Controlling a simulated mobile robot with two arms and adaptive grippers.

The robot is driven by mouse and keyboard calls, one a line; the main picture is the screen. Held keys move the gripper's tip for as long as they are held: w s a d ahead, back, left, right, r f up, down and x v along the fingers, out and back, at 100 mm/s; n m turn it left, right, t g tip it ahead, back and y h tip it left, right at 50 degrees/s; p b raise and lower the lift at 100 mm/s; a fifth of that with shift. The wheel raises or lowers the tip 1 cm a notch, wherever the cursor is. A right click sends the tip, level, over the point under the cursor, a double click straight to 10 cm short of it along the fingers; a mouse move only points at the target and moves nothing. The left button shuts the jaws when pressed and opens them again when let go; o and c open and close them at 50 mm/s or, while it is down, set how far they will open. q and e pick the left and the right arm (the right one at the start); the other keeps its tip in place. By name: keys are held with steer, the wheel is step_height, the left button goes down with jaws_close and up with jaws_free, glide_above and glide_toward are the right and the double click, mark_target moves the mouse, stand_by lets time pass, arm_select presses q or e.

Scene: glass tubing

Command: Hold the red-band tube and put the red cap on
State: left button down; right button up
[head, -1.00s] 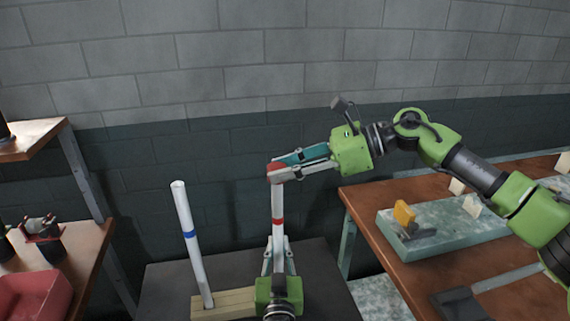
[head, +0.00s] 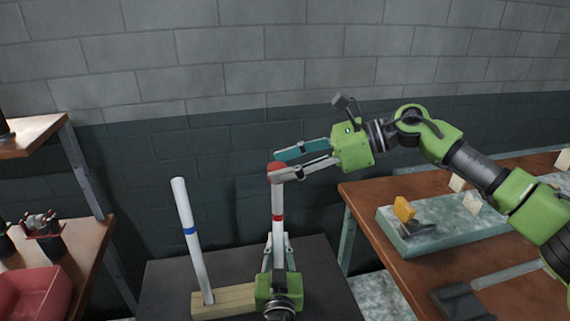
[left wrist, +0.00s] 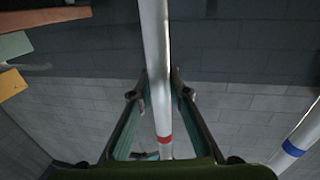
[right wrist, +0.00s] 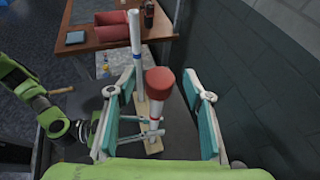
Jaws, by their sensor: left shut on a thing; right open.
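The red-band tube (head: 278,236) stands upright in the head view, with its red band about midway up the visible part. The red cap (head: 277,168) sits on the tube's top end; it also shows in the right wrist view (right wrist: 160,81). My left gripper (head: 278,242) is shut around the tube below the band; its fingers flank the tube in the left wrist view (left wrist: 160,85). My right gripper (head: 290,164) is open beside the cap, with its fingers apart on either side of it in the right wrist view (right wrist: 165,85). How deep the cap sits is hidden.
A blue-band tube (head: 190,240) leans slightly in a wooden block (head: 235,299) to the left. A workbench (head: 365,205) with a green-grey slab (head: 440,236) is at right. A red bin (head: 35,294) stands on the left bench.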

steer(key=v, duration=1.1)
steer(key=shift+d, duration=0.4)
steer(key=shift+s+r, duration=0.1)
arm_select(q)
steer(key=c, duration=1.8)
jaws_free()
steer(key=shift+c, duration=0.2)
steer(key=s, duration=1.2)
arm_select(e)
steer(key=shift+r, duration=0.1)
